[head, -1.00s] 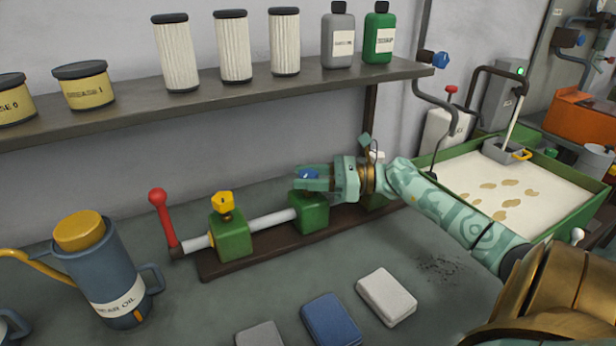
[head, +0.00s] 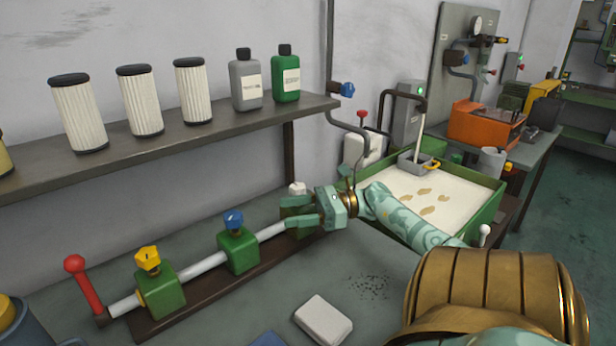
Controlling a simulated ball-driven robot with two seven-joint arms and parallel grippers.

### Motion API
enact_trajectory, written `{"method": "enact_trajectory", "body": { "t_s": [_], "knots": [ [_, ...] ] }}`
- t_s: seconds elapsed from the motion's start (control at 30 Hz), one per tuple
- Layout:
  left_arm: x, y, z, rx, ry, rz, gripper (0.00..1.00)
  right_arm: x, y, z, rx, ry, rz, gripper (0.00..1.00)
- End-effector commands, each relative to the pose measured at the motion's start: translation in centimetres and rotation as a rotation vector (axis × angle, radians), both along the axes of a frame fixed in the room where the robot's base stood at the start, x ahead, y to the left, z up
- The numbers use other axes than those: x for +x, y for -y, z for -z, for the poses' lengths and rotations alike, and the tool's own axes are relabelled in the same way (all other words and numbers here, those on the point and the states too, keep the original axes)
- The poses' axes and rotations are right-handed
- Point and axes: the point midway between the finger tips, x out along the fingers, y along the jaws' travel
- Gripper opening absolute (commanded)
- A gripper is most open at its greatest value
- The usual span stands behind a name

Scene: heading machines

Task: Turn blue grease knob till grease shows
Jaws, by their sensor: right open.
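The blue grease knob (head: 233,219) sits on top of the middle green block (head: 238,252) of a shaft rig on the bench. A yellow knob (head: 148,257) tops the block to its left. A white knob (head: 297,188) tops the block to its right, which my right gripper partly hides. My right gripper (head: 287,212) is open, its fingers pointing left, in front of that right block. It is apart from the blue knob, to its right, and nothing shows between its fingers. I make out no grease around the blue knob. My left gripper is out of view.
A red-handled lever (head: 85,285) stands at the shaft's left end. A shelf (head: 180,142) with filters and bottles hangs above the rig. A white block (head: 323,320) and dark specks lie on the bench in front. A green tray (head: 480,200) stands right, behind my arm.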

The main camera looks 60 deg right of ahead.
Motion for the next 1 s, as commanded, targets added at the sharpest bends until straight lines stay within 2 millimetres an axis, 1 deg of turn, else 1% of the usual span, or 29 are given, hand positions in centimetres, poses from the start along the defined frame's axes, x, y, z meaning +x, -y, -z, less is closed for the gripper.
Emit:
{"method": "enact_trajectory", "body": {
  "t_s": [0.1,0.2,0.53,0.6,0.67,0.77,0.8,0.9,1.0],
  "knots": [
    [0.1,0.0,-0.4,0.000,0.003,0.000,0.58,-1.3,1.3,-0.1,0.002,0.001,0.002,0.58],
    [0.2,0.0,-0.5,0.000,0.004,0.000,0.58,-1.9,1.8,0.0,0.001,-0.001,0.000,0.58],
    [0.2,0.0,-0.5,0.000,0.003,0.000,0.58,-2.1,2.0,0.1,0.001,-0.002,-0.001,0.57],
    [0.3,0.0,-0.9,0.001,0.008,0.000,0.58,-2.2,1.9,-0.5,0.000,0.001,-0.001,0.57],
    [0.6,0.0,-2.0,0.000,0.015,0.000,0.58,-2.3,2.0,-1.8,0.000,0.009,-0.001,0.57],
    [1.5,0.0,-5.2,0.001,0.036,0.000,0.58,-2.6,2.0,-6.0,0.000,0.032,-0.001,0.57],
    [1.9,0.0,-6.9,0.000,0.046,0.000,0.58,-2.8,2.0,-8.0,0.000,0.041,-0.001,0.57],
    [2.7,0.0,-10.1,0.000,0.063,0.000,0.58,-3.0,2.0,-11.8,-0.001,0.058,-0.001,0.57],
    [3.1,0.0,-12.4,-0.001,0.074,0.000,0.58,-3.2,2.0,-14.4,0.001,0.068,-0.001,0.57]
  ]
}}
